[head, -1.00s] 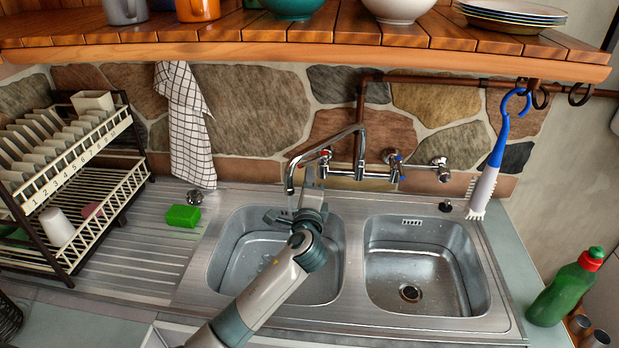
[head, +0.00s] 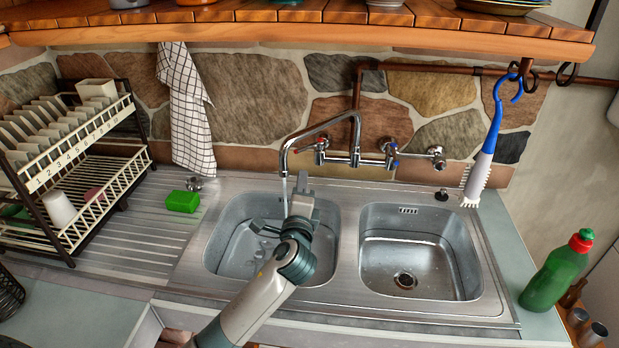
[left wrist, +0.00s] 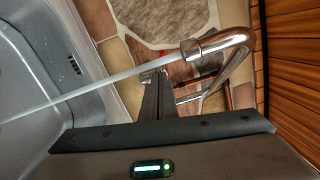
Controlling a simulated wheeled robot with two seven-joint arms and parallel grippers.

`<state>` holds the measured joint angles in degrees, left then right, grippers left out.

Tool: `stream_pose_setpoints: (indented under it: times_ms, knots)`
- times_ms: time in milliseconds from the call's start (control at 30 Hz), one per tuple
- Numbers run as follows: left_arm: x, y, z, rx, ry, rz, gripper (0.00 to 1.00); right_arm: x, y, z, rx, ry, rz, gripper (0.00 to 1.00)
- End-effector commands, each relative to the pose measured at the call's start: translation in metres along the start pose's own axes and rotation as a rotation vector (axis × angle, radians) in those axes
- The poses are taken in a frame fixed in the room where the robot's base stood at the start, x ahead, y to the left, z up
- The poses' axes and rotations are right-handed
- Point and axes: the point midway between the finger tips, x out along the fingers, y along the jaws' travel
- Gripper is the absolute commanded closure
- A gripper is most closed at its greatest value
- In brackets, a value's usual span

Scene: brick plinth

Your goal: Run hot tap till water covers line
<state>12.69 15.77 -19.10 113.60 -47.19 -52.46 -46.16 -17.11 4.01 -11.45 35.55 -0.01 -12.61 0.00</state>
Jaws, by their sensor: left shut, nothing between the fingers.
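The chrome swan-neck spout (head: 318,128) reaches over the left basin (head: 225,225). A stream of water (head: 285,192) falls from it; the stream also crosses the left wrist view (left wrist: 110,80). The red-marked hot tap (head: 321,146) is left of the riser, and the blue-marked cold tap (head: 390,150) is right of it. My left gripper (head: 302,190) is shut and empty above the left basin, beside the stream. In the left wrist view its fingers (left wrist: 155,95) point toward the red-marked tap. My arm hides part of the basin. I cannot make out a line or the water level. My right gripper is out of view.
A right basin (head: 420,265) with a drain adjoins. A dish rack (head: 75,165), green sponge (head: 183,201) and checked towel (head: 188,110) are at left. A blue-and-white brush (head: 487,155) hangs at right above a green bottle (head: 556,275). A wooden shelf (head: 300,33) overhangs the taps.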

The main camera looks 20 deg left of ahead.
Motion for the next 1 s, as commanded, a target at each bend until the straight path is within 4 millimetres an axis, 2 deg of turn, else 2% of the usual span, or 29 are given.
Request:
stream_pose_setpoints:
  times_ms: [100, 300, 833, 967, 1000]
  knots:
    - [-0.017, 0.004, 0.009, 0.001, 0.0, -0.002, 1.0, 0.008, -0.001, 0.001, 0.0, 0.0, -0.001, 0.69]
    - [-0.032, 0.005, 0.018, 0.001, 0.0, 0.0, 1.0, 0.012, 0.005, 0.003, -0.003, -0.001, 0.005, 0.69]
    - [-0.035, 0.004, 0.02, 0.001, 0.0, 0.0, 1.0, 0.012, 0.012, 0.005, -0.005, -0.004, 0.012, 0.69]
    - [-0.035, 0.004, 0.02, 0.0, 0.0, 0.001, 1.0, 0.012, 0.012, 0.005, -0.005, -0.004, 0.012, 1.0]
    - [-0.036, 0.005, 0.02, -0.001, 0.0, 0.002, 1.0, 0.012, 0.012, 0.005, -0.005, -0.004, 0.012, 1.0]
